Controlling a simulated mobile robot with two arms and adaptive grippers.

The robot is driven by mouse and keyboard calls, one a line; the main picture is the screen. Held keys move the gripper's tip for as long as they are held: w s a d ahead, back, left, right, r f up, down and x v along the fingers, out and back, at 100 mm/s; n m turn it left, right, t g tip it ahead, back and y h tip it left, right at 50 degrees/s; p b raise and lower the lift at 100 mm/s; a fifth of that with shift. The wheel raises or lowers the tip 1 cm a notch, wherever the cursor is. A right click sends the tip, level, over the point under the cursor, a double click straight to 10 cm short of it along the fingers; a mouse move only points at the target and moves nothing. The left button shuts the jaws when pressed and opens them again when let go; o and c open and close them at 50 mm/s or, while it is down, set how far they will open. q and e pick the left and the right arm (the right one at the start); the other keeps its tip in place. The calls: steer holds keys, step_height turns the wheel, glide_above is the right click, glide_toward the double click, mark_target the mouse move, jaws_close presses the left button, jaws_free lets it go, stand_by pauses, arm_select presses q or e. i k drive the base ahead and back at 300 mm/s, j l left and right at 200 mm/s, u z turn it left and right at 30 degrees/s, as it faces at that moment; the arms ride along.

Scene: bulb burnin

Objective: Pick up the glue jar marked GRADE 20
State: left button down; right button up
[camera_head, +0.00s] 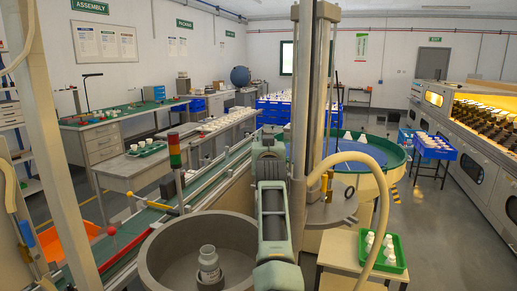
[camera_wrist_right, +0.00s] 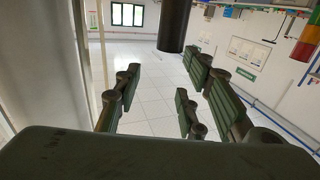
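I cannot make out a jar with a readable GRADE 20 mark in either view. My right gripper (camera_wrist_right: 163,88) shows in the right wrist view with its green-padded fingers spread apart. The head view does not show the right fingertips clearly. My left gripper is in neither view.
A large round tub (camera_head: 158,255) stands close in front with a pale fitting (camera_head: 208,262) inside. A green tray (camera_head: 398,261) of small white pieces sits on a stand at right. Workbenches (camera_head: 120,122) line the left. Open floor (camera_head: 430,225) lies at right.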

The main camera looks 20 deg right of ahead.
mark_target(209, 264)
steer(key=k+j, duration=0.2)
steer(key=k, duration=0.3)
steer(key=k+j, duration=0.25)
steer(key=k, duration=0.2)
